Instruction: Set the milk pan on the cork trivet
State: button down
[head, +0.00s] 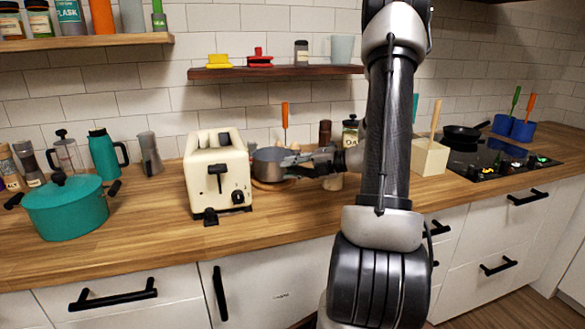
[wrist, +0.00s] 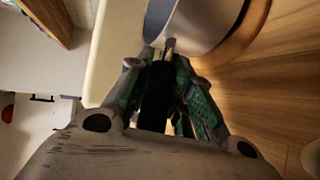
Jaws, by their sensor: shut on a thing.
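The milk pan (head: 268,166) is a small grey pot just right of the toaster. It appears upright, over the round brown cork trivet (head: 270,187), whose rim shows below it. My gripper (head: 302,160) comes in from the right and is shut on the pan's handle. In the wrist view, the dark handle (wrist: 157,95) lies between my gripper's fingers (wrist: 160,75). The pan wall (wrist: 208,22) is at the top, with the trivet's rim (wrist: 246,35) curving along its right side. I cannot tell whether the pan's base touches the trivet.
The cream toaster (head: 217,172) stands close to the pan's left; it also shows in the wrist view (wrist: 105,50). A teal pot (head: 65,208) is far left. Jars, including an oats jar (head: 351,132), stand behind my gripper. The counter front (head: 285,222) is clear.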

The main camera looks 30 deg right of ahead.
jog(key=shift+f, duration=0.45)
jog(key=c, duration=1.2)
grip_release()
jog(key=shift+f, duration=0.1)
jog(key=v, duration=1.2)
